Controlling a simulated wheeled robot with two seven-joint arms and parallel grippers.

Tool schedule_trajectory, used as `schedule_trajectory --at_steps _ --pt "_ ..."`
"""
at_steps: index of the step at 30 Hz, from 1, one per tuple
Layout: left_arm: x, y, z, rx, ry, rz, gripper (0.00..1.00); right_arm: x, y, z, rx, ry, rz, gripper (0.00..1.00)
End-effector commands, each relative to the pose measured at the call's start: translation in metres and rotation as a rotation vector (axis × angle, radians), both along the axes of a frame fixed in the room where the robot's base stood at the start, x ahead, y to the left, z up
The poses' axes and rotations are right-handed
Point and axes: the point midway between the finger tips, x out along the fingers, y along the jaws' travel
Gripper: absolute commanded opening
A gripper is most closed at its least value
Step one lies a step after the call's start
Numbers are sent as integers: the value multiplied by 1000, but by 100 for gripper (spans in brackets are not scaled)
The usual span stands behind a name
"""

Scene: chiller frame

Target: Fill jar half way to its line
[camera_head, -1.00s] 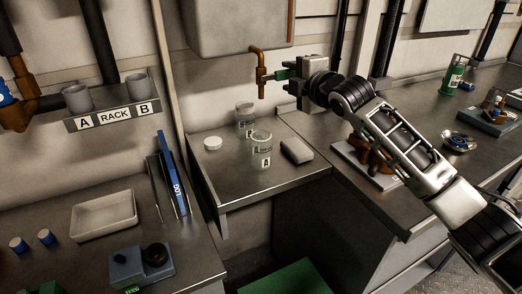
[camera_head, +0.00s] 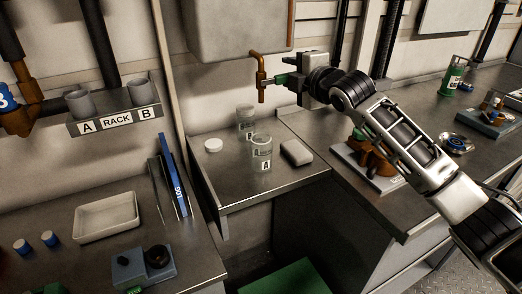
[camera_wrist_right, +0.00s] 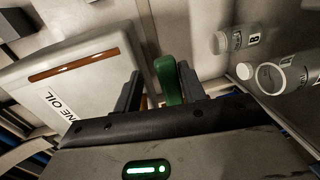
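Clear jar A (camera_head: 261,158) stands upright on the small metal shelf (camera_head: 235,188), with clear jar B (camera_head: 245,120) behind it. Both also show in the right wrist view, jar A (camera_wrist_right: 285,75) and jar B (camera_wrist_right: 235,40). Both look empty; I cannot make out a fill line. A copper tap spout (camera_head: 261,88) hangs from the tank (camera_head: 235,25) above the jars. My right gripper (camera_wrist_right: 158,88) has its fingers on either side of the green tap handle (camera_wrist_right: 168,78), with a gap on one side. My left gripper is not in view.
A white lid (camera_head: 213,145) and a grey block (camera_head: 296,152) lie on the shelf beside the jars. A rack (camera_head: 112,105) with two cups is on the left wall. A brown device on a white base (camera_head: 372,180) sits under my right arm.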

Motion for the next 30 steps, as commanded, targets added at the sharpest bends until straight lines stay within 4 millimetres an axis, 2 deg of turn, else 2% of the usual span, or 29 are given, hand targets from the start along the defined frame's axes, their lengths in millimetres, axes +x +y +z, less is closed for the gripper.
schedule_trajectory --at_steps 3,18,23,30 --pt "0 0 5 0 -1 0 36 0 0 8 1 -3 1 40" --pt "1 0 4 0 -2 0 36 0 0 27 1 -5 0 40" --pt "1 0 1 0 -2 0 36 0 0 20 1 -2 0 40" --pt "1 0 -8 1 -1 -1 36 0 0 -1 1 -1 0 40"
